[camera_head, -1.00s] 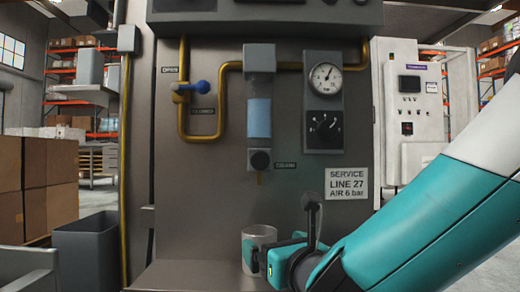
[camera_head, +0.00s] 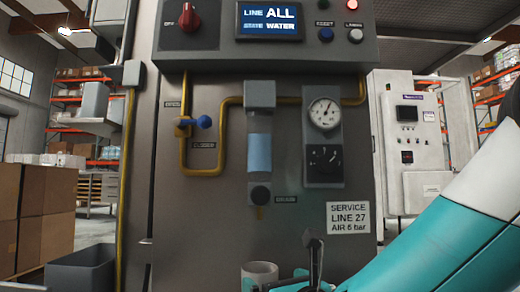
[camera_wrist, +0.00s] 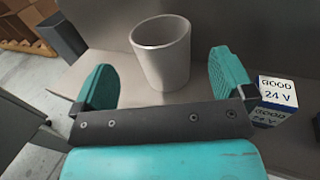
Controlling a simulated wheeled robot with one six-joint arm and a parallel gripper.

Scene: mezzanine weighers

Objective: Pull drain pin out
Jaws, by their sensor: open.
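The drain (camera_head: 260,193) is a dark round knob under the clear filter bowl (camera_head: 259,152), with a small brass tip below it. A small label sits to its right. Whether the knob is the pin itself I cannot tell. My gripper (camera_wrist: 165,85) is open, its two teal fingers wide apart. A light grey cup (camera_wrist: 163,62) shows between and beyond the fingers; contact is not visible. In the head view the cup (camera_head: 260,271) stands below the drain, and my gripper is at the bottom edge, partly cut off, right of the cup and well below the drain.
A blue-handled valve (camera_head: 195,122) on a yellow pipe is left of the bowl. A pressure gauge (camera_head: 324,114) is right of it. A control panel with a display (camera_head: 268,21) juts out above. A "GOOD 24 V" block (camera_wrist: 275,98) is right of my gripper.

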